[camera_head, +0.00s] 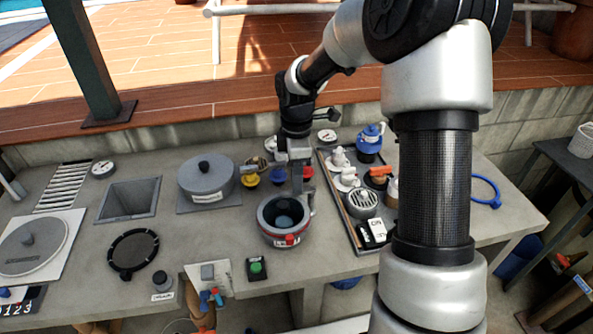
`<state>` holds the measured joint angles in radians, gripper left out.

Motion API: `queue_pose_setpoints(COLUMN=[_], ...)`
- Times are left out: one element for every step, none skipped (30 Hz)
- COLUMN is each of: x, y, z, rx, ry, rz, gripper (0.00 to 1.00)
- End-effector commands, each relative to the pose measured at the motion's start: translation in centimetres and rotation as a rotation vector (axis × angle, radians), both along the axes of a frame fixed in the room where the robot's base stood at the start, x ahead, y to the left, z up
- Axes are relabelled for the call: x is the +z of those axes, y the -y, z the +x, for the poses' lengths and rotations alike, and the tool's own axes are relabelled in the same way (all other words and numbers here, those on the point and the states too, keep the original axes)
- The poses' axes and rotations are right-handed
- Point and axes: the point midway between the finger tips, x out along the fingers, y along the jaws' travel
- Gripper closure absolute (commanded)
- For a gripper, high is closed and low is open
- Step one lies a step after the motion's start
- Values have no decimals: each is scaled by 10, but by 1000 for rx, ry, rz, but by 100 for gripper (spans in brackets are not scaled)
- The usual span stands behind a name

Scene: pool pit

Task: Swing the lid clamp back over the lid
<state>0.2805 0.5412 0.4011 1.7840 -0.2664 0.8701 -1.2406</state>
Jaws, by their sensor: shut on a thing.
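A round grey housing (268,232) stands on the counter in the middle of the view. Its top shows a dark, bluish round lid or opening (284,212); I cannot tell which. A red piece with a pale label (290,240) is on its front. A grey upright piece (311,198), which looks like the lid clamp, is at the housing's right rim. My gripper (298,184) points down over the back right of the rim and is shut on what looks like this clamp. The fingers and wrist partly hide the clamp, so its exact angle is unclear.
A grey pot-like lid (206,176) and a square pit (130,199) lie left. Yellow (250,179) and blue (278,176) knobs stand just behind the housing. A dark tray (358,241) of parts is close on the right. A green button box (257,268) is in front.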

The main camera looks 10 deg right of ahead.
Motion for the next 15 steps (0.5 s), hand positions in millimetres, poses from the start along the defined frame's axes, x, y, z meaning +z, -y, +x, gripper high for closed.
queue_pose_setpoints(x=[3,3,3,3,3,3,2,2,2,2,2,2,2,1,1], y=[0,0,0,0,0,0,0,0,0,0,1,1,1,1,1], z=[-1,-2,-3,-4,-4,-5,-5,-6,-6,-7,-7,-7,-8,-8,-8], rx=[33,53,78,95,112,131,146,158,173,184,192,202,210,216,222], ry=[0,0,1,1,1,1,1,1,1,1,1,1,1,2,2], rz=[1,1,1,0,1,1,1,1,1,1,1,1,1,1,1], gripper=[100,100,100,100,100,100,100,100,100,100,100,100,100,100,100])
